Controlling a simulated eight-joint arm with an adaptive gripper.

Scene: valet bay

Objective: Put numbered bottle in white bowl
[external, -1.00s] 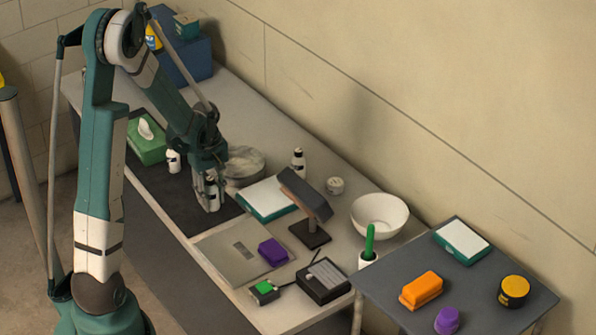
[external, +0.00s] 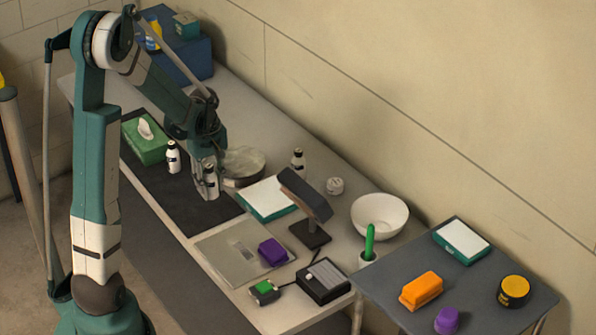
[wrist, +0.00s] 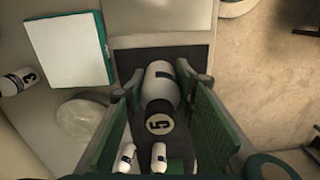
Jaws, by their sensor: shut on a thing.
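My gripper (external: 204,180) is shut on a white bottle with a black cap (external: 211,182), over the dark mat. In the wrist view this bottle (wrist: 160,83) sits between the green finger pads, with a 5 on its black cap. The white bowl (external: 380,215) stands on the bench to the right, near the wall, well apart from my gripper. Another white bottle (external: 173,157) stands on the mat to the left. A further bottle (external: 298,160) stands behind the teal-edged white pad; a 3 shows on a bottle (wrist: 18,80) in the wrist view.
A grey shallow dish (external: 245,165) is close behind my gripper. The white pad (external: 268,198) and a dark angled stand (external: 307,200) lie between my gripper and the bowl. A green tissue box (external: 146,140) is at left. A side table (external: 470,290) adjoins at front right.

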